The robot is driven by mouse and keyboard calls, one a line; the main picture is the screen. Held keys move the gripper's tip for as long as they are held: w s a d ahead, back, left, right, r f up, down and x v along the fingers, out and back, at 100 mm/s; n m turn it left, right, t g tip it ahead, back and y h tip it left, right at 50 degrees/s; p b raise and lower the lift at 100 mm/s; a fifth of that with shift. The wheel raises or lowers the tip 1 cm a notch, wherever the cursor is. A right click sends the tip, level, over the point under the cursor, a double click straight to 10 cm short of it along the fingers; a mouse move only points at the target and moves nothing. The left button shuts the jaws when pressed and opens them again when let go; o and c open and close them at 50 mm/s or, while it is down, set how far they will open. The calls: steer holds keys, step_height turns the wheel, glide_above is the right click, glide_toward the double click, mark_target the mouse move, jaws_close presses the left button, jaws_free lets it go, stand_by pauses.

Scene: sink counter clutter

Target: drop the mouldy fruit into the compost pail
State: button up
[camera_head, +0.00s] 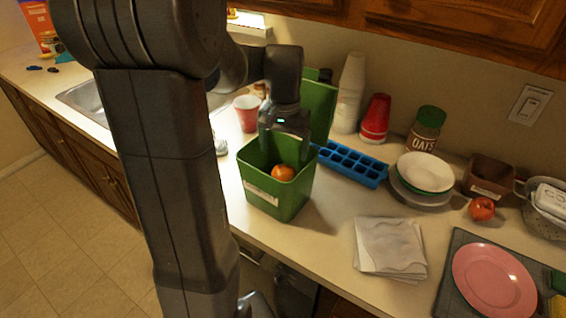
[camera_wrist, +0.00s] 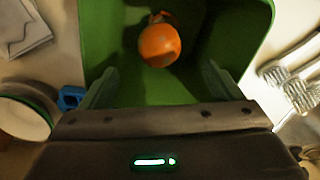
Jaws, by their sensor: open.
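The compost pail (camera_head: 277,197) is a square green bin with a pale label, standing on the counter with its green lid (camera_head: 320,110) raised behind it. It also fills much of the wrist view (camera_wrist: 245,25). An orange round fruit (camera_head: 283,172) is inside the pail's mouth; in the wrist view the fruit (camera_wrist: 160,46) shows a brownish patch at its top edge. I cannot tell whether it rests on the bottom. My gripper (camera_head: 284,148) is over the pail, pointing down, its fingers (camera_wrist: 160,88) apart on either side with the fruit beyond them, not gripped.
A blue ice tray (camera_head: 350,164), stacked plates (camera_head: 425,172) and a cloth (camera_head: 390,247) lie right of the pail. Cups (camera_head: 375,118) and an oats jar (camera_head: 427,128) stand behind. A red fruit (camera_head: 481,209) and pink plate (camera_head: 494,281) are farther right.

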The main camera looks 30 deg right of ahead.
step_height(320, 180, up, 14)
steer(key=shift+b, duration=0.35)
steer(key=shift+f, duration=0.25)
step_height(320, 180, down, 13)
steer(key=shift+f+p, duration=0.1)
steer(key=shift+p, duration=0.3)
steer(key=shift+r+p, duration=2.1)
steer(key=shift+r, duration=0.35)
